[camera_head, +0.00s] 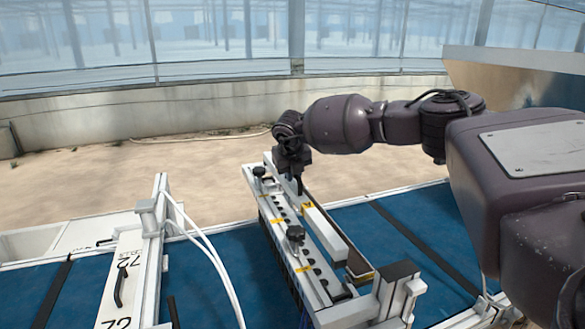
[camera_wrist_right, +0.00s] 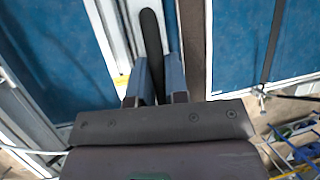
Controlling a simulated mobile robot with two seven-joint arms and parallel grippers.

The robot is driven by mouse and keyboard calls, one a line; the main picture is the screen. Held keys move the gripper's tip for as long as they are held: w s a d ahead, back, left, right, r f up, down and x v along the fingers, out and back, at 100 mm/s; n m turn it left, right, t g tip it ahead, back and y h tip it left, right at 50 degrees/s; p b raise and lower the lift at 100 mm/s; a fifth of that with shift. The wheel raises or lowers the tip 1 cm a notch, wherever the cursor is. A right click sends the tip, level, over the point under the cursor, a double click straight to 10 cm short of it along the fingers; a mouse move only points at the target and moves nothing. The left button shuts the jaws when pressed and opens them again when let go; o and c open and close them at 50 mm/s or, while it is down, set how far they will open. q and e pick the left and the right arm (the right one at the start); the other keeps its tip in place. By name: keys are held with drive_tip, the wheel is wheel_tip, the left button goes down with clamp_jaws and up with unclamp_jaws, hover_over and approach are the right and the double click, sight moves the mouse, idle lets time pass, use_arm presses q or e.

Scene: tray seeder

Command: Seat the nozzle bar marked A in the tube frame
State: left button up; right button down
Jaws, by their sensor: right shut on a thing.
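My right gripper (camera_head: 299,184) is at the far end of the white tube frame (camera_head: 283,232), pointing down. In the wrist view, its fingers (camera_wrist_right: 158,74) are shut around a black handle (camera_wrist_right: 151,35). The handle stands over a white bar (camera_wrist_right: 129,30), which looks like the nozzle bar. In the head view, a white bar (camera_head: 326,236) lies along the right side of the frame, with a yellow mark near the gripper. My left gripper is out of view.
Black knobs (camera_head: 295,233) stand on the frame's top. A blue belt surface (camera_head: 205,290) runs beneath. To the left is another white bar (camera_head: 120,285) with a black handle and the number 72, beside white hoses (camera_head: 205,250). Sandy floor lies behind.

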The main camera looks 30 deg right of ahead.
sight(292, 185)
drive_tip(key=shift+f+b, duration=0.5)
drive_tip(key=shift+f, duration=0.8)
wheel_tip(292, 185, down, 2)
drive_tip(key=shift+b, duration=0.65)
drive_tip(key=shift+f+b, duration=0.65)
drive_tip(key=shift+f, duration=0.65)
drive_tip(key=shift+f, duration=0.1)
drive_tip(key=c, duration=1.1)
unclamp_jaws()
drive_tip(key=shift+o, duration=0.2)
